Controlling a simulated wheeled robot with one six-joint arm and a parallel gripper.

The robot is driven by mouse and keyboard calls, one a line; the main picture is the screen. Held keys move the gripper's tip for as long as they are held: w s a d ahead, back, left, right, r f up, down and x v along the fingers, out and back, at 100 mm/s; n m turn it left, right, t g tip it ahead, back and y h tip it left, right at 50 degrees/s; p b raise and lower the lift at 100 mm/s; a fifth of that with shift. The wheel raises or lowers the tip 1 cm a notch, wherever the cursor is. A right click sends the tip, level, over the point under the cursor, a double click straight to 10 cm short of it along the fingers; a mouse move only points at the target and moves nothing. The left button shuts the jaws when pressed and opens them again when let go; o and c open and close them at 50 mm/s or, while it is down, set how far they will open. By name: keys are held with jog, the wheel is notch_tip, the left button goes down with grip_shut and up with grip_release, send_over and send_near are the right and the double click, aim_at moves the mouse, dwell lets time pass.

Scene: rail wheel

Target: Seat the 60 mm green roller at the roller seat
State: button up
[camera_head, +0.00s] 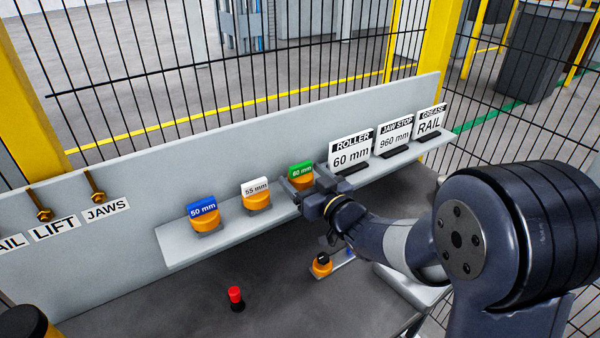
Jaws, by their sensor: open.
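The green-labelled 60 mm roller (300,171) sits on the grey shelf, with an orange body partly hidden by my gripper. My gripper (305,184) is open at this roller, its fingers low around or beside the orange body; I cannot tell whether they touch it. The white 55 mm roller (256,199) and the blue 50 mm roller (202,221) stand to the left on the same shelf. An orange piece with a black top (321,265) sits on a light plate below my arm; I cannot tell whether this is the roller seat.
The shelf (180,252) runs along a grey back panel. Signs reading ROLLER 60 mm (351,152), JAW STOP 960 mm (394,138) and GREASE RAIL (430,121) stand at its right end. A red button (236,297) stands on the dark surface. Wire fencing is behind.

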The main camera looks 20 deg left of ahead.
jog(key=shift+x, duration=0.9)
jog(key=c, duration=1.1)
